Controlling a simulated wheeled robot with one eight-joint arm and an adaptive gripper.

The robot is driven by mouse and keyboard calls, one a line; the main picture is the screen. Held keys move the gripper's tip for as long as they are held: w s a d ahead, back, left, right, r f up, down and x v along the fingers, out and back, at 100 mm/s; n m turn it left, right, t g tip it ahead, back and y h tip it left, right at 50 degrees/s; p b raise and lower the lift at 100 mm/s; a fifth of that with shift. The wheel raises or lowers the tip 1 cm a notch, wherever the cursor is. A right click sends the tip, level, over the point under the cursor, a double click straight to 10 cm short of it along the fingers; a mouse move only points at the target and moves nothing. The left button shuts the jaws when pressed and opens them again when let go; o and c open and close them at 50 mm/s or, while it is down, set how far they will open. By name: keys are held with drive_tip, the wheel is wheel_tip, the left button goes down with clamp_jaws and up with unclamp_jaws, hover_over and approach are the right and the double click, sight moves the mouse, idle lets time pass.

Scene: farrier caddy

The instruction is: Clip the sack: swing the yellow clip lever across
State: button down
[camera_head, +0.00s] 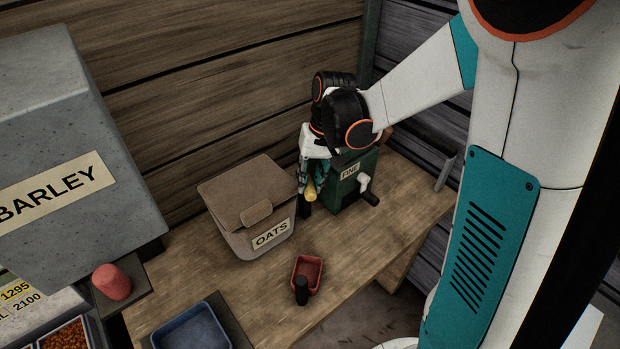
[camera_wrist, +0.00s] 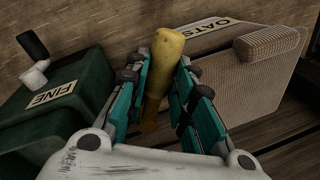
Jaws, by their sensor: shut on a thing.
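The yellow clip lever (camera_head: 311,195) is a tapered yellow handle, standing between the OATS container and the green FINE box. My gripper (camera_head: 311,182) comes down on it from above. In the wrist view the lever (camera_wrist: 167,48) lies between the two teal fingers of my gripper (camera_wrist: 164,75), which are shut on it. Its lower end is dim between the fingers. The sack appears to be the tan, fold-topped container labelled OATS (camera_head: 225,215), just left of my gripper; its woven side also shows in the wrist view (camera_wrist: 225,85).
The green FINE box (camera_head: 347,193) with a black-and-white crank stands close right of my gripper. A small red tray (camera_head: 316,272) with a black handle lies in front on the wooden bench (camera_head: 250,290). The grey BARLEY bin (camera_head: 70,120) and blue tray (camera_head: 190,325) are left.

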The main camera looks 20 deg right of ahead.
sight(311, 183)
drive_tip(key=shift+a, duration=0.1)
drive_tip(key=shift+w+a+m+t, duration=0.15)
drive_tip(key=shift+a+m, duration=0.3)
drive_tip(key=shift+m, duration=0.35)
drive_tip(key=shift+w+a+m+t, duration=0.15)
drive_tip(key=shift+a+m, duration=0.25)
drive_tip(key=shift+m, duration=0.4)
drive_tip(key=c, duration=1.4)
unclamp_jaws()
drive_tip(key=shift+o, duration=0.2)
drive_tip(key=v, duration=1.2)
drive_tip(key=shift+s+a, duration=0.15)
